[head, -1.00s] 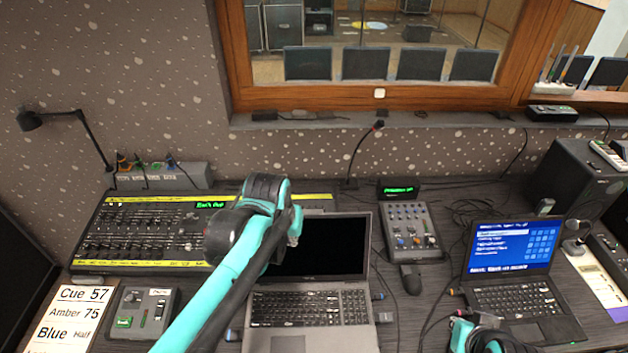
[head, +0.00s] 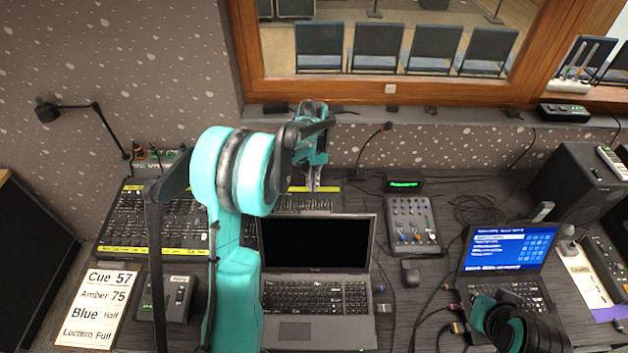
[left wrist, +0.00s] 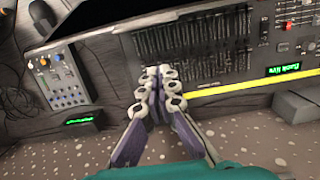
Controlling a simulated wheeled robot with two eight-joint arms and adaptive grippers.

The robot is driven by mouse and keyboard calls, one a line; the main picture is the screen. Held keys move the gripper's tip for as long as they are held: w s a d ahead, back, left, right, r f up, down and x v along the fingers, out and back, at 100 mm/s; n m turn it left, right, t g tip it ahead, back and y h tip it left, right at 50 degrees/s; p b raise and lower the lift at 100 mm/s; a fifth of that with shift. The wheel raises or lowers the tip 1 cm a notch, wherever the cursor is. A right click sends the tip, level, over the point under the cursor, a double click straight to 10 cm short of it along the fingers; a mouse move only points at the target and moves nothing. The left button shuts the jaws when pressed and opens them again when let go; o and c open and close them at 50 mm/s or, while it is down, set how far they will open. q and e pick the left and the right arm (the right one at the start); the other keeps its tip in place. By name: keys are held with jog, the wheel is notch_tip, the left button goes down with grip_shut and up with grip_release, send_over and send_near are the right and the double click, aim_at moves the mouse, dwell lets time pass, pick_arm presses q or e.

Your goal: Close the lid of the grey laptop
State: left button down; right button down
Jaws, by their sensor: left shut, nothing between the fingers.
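The grey laptop (head: 317,325) stands open on the desk in the middle of the head view. Its lid (head: 316,242) is raised, with a black screen facing me. My left gripper (head: 314,186) is shut and empty, pointing down behind the top edge of the lid, over the back of the fader console. In the left wrist view its fingertips (left wrist: 158,74) are together, with nothing between them. My left forearm covers the laptop's left edge. Of my right arm only a dark and teal part shows at lower right; its gripper is not visible.
A fader console (head: 160,222) lies left of the laptop, and a small mixer (head: 412,224) lies right of it. A second, black laptop (head: 508,250) with a blue screen stands open at right. Cables lie between the laptops.

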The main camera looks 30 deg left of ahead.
pick_arm(q)
jog(key=s+d+f, duration=0.1)
jog(key=s+f, duration=0.2)
jog(key=f, duration=0.1)
jog(key=shift+s+d+f, duration=0.25)
jog(key=shift+d+f, duration=0.15)
jog(key=shift+s+r, duration=0.1)
jog(key=shift+s, duration=0.05)
